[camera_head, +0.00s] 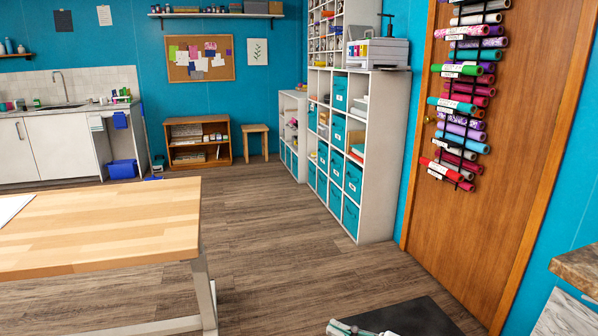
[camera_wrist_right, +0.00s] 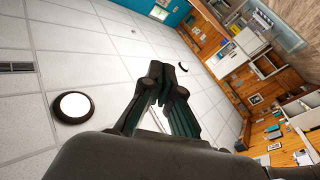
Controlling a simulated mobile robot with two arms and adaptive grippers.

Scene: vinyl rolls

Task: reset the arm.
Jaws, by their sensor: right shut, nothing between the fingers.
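My right gripper (camera_wrist_right: 168,72) shows in the right wrist view with its dark fingers together and nothing between them. It points up toward the white tiled ceiling, and the room appears strongly tilted there. My left gripper is not in either view.
A wooden-topped table (camera_head: 110,225) stands at the left. White cube shelves (camera_head: 377,170) with teal bins stand against the back right wall. A rack of vinyl rolls (camera_head: 466,95) hangs on a wooden door (camera_head: 517,150). The wood floor (camera_head: 290,255) between is clear.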

